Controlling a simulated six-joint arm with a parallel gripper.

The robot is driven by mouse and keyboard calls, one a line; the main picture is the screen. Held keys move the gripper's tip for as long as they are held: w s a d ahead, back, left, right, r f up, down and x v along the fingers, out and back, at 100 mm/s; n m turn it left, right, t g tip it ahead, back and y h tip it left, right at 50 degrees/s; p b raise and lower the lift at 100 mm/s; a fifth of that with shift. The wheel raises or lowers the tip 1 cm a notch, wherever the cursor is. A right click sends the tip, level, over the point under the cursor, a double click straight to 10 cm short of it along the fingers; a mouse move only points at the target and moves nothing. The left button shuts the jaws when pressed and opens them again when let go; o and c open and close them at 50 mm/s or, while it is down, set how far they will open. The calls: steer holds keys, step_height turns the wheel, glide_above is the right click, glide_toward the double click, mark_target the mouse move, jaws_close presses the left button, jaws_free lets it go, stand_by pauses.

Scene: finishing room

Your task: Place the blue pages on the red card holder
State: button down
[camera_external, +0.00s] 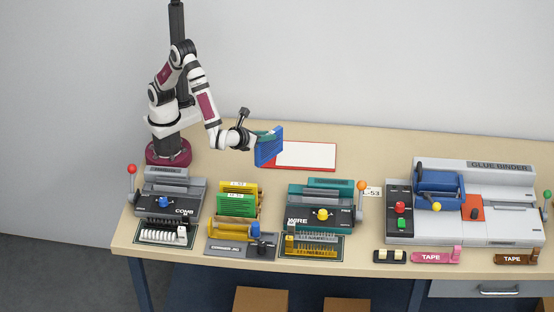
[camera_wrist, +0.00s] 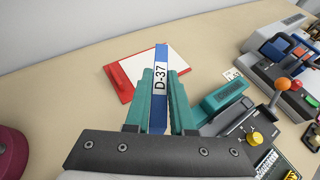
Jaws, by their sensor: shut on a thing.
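The blue pages (camera_external: 269,146) are a flat blue block held on edge in the external view. In the wrist view the blue pages (camera_wrist: 161,60) show a narrow edge with a white label reading D-37. My gripper (camera_external: 262,138) is shut on them, and its teal fingers (camera_wrist: 160,88) press both sides. The block is in front of the left part of a red-edged board with a white sheet on it (camera_external: 322,165), which lies flat on the table. In the wrist view this red board (camera_wrist: 122,88) lies beyond the fingers, partly hidden by the block.
A teal wire machine (camera_external: 320,204), a grey comb machine (camera_external: 168,190) and a rack with yellow and green pieces (camera_external: 237,206) stand along the front. A large grey glue binder (camera_external: 470,205) fills the right. The table behind the red board is clear.

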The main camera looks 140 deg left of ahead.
steer(key=s+a+n+g, duration=0.2)
steer(key=s+a+g, duration=0.1)
steer(key=a, duration=0.7)
steer(key=s+a+f, duration=0.3)
steer(key=a+f, duration=0.5)
steer(key=f, duration=0.2)
steer(key=shift+a+f+h, duration=0.35)
steer(key=shift+f+h, duration=0.05)
steer(key=c, duration=0.8)
jaws_free()
steer(key=shift+f, duration=0.15)
steer(key=shift+o, duration=0.2)
